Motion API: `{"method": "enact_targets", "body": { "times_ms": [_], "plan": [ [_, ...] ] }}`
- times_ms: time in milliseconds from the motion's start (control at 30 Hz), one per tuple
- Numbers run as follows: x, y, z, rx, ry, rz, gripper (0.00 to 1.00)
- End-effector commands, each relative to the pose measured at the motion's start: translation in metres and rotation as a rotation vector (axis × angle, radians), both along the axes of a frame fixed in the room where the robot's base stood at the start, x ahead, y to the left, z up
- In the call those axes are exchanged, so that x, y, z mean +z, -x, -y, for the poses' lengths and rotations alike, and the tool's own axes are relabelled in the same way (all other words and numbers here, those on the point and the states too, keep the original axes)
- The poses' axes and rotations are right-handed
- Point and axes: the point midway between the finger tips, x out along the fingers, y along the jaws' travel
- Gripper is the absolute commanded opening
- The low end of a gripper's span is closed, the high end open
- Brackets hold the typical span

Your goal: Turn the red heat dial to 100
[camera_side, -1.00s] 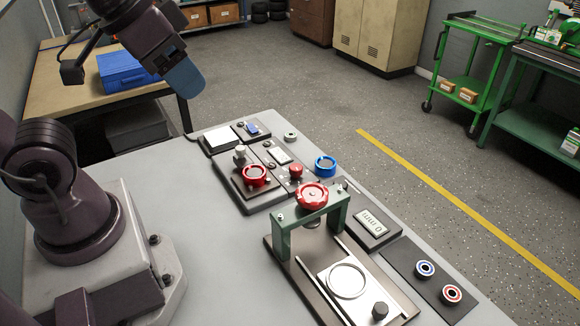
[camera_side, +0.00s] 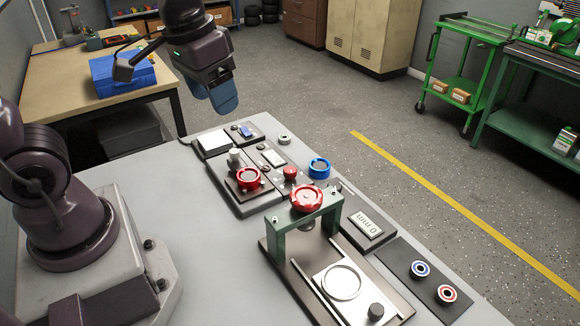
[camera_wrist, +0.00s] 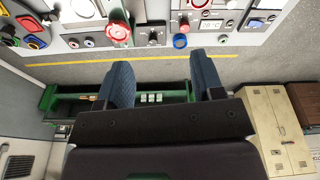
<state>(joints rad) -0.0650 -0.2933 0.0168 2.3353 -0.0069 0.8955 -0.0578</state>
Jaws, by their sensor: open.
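A red ring-shaped dial (camera_side: 249,178) sits on a dark plate on the grey bench, beside a pale upright post. In the wrist view the red dial (camera_wrist: 200,3) is cut by the top edge. A red wheel (camera_side: 306,198) tops a green press frame; it also shows in the wrist view (camera_wrist: 118,32). My gripper (camera_side: 222,98) is empty, pointing down above the far end of the bench, well clear of the dials. In the wrist view its two blue fingers (camera_wrist: 161,58) are spread apart.
A red knob (camera_side: 290,173) and a blue ring (camera_side: 319,167) stand near the red dial. The front left of the bench is bare.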

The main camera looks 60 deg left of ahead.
Motion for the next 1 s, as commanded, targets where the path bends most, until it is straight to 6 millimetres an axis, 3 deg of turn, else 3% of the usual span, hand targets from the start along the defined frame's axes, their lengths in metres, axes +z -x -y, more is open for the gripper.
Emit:
{"method": "enact_targets", "body": {
  "times_ms": [300,600,667,800,1000],
  "plan": [
    [-0.074,-0.09,-0.036,0.465,0.064,-0.201,0.61],
    [-0.152,-0.155,-0.069,1.02,0.086,-0.253,0.61],
    [-0.157,-0.167,-0.073,1.124,0.098,-0.233,0.61],
    [-0.147,-0.185,-0.076,1.303,0.137,-0.171,0.61],
    [-0.15,-0.185,-0.076,1.421,0.152,-0.164,0.61]
  ]
}}
